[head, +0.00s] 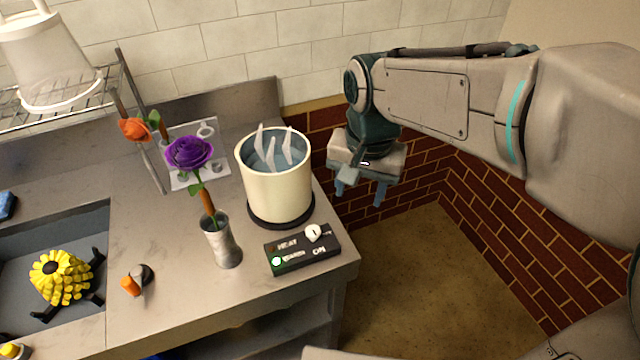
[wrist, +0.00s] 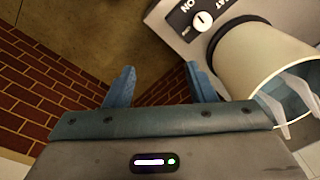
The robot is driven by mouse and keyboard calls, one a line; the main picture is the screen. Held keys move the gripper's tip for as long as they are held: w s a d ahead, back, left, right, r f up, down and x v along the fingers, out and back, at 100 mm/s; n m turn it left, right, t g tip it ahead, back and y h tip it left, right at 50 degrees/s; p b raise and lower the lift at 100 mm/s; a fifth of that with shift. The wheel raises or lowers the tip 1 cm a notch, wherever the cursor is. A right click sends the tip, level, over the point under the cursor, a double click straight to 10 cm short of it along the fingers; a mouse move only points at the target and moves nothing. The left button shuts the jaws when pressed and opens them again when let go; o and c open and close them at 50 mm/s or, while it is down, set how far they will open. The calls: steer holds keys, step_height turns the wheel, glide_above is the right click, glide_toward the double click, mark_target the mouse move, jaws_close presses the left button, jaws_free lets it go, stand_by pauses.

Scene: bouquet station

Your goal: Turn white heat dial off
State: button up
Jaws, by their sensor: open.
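The white heat dial (head: 313,232) sits on a black control box (head: 290,262) at the counter's front right corner. The box is lettered HEAT, and a small green light glows at its left. In the wrist view the dial (wrist: 202,21) is at the top, near the lettering ON. My gripper (head: 361,190) is open and empty, past the counter's right edge, beyond and to the right of the dial. Its two blue fingers (wrist: 158,84) are spread in the wrist view, touching nothing. Which setting the dial points to I cannot tell.
A cream pot (head: 275,190) with pale pieces in it stands just behind the box. A metal vase (head: 220,243) with a purple flower (head: 189,153) stands left of the box. Open floor (head: 405,270) lies right of the counter.

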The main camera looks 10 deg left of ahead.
steer(key=r, duration=0.1)
glide_above(313, 230)
steer(key=shift+m+g, duration=0.4)
step_height(313, 230, down, 14)
steer(key=shift+r+p, duration=0.1)
steer(key=shift+p, duration=0.5)
steer(key=c, duration=1)
